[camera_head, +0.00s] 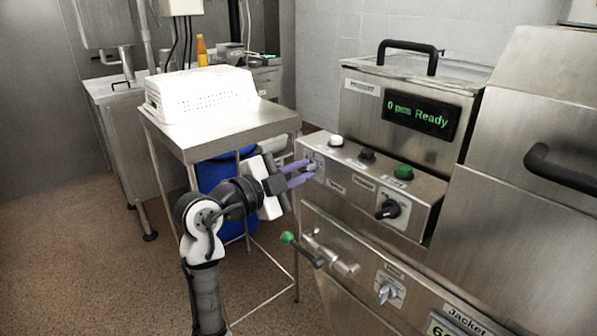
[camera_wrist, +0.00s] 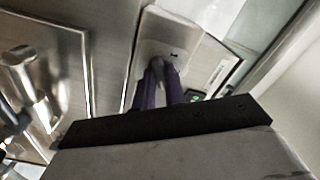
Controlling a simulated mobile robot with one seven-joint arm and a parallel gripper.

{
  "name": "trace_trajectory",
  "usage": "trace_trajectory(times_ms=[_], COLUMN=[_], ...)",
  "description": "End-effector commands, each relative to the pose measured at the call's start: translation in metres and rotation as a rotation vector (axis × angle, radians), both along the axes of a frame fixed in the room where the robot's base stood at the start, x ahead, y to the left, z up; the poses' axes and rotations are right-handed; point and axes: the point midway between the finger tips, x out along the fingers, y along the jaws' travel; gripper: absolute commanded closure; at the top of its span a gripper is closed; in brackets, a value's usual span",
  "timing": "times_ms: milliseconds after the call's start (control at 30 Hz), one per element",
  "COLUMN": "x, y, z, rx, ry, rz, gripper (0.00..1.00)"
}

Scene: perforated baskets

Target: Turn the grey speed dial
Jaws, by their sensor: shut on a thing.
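The grey speed dial (camera_head: 313,168) sits on a pale plate at the left end of the steel control panel. My gripper (camera_head: 308,172), with purple fingers, reaches it from the left and is shut on it. In the wrist view the purple fingers of my gripper (camera_wrist: 160,72) close in front of the pale dial plate (camera_wrist: 166,42). The fingers hide most of the dial, so its pointer and setting cannot be read.
The same panel (camera_head: 350,185) has white, black and green buttons and a black knob (camera_head: 390,208). Below are a green-tipped lever (camera_head: 288,238) and another grey dial (camera_head: 388,292). A steel table (camera_head: 215,135) with a white perforated basket (camera_head: 200,92) stands left. The display reads "0 pcs Ready".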

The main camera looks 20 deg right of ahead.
Motion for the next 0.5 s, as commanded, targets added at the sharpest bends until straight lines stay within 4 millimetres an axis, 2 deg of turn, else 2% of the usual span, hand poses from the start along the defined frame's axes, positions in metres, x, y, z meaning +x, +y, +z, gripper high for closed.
trace_trajectory(times_ms=[267,500], x=[-0.0003,-0.0004], y=[-0.0002,-0.0003], z=[-0.0002,0.0004], rx=[-0.044,-0.115], ry=[0.121,0.319], rz=[-0.001,-0.002], gripper=[1.0,1.0])
